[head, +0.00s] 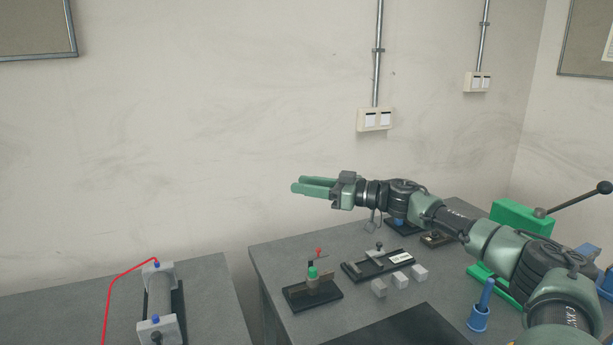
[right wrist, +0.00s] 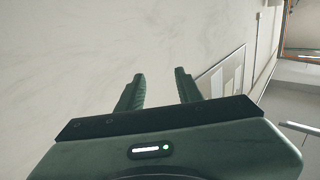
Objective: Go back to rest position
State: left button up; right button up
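My right arm comes in from the lower right of the head view and reaches left above the table. Its gripper (head: 296,184) is level and points left, well above the table and apart from everything on it. In the right wrist view its two fingers (right wrist: 158,84) stand apart with only wall between them, so it is open and empty. My left gripper shows in neither view.
Below the right arm, the grey table (head: 275,262) holds a black stand with a green button (head: 313,272), a black fixture (head: 378,264), several grey cubes (head: 400,280), a blue holder (head: 478,318) and a green lever press (head: 520,216). A left table (head: 215,285) bears a grey cylinder device (head: 160,295).

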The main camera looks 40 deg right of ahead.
jog(key=shift+r, duration=0.85)
